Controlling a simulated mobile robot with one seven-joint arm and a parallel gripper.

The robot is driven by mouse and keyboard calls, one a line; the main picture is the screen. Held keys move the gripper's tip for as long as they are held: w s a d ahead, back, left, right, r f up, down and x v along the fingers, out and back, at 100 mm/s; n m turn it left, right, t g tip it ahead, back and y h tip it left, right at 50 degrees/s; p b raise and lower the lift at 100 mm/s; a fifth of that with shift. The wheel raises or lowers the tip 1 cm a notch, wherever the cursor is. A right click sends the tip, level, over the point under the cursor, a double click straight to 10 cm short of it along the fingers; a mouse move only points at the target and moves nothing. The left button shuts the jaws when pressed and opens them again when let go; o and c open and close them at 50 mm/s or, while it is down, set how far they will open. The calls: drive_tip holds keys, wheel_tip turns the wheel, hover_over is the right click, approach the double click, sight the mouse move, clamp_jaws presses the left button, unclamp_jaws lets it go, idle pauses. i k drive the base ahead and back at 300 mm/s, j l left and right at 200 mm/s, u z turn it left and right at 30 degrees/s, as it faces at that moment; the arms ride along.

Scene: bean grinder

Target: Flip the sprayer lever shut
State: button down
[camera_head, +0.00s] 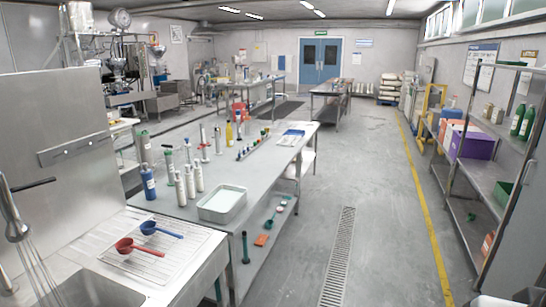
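What looks like the sprayer (16,230) stands at the left edge, beside the sink. It is a grey metal fitting with a rounded head, and thin metal strands hang below it. A dark, thin lever (35,184) sticks out to the right near its top, roughly level and tilted slightly up. The fitting is partly cut off by the picture's left edge. I cannot tell from this view whether the lever stands open or shut. My gripper is not in view.
A sink (95,290) and a wire rack with a red scoop (126,246) and a blue scoop (150,228) lie beside it. A steel panel (50,150) rises behind. A bench (235,170) holds bottles and a white tray (222,204). The aisle floor (385,220) is clear.

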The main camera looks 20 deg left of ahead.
sight(22, 188)
drive_tip(key=u, duration=1.9)
drive_tip(key=i+u, duration=0.35)
drive_tip(key=i, duration=0.25)
drive_tip(key=i+u, duration=0.35)
drive_tip(key=i, duration=0.25)
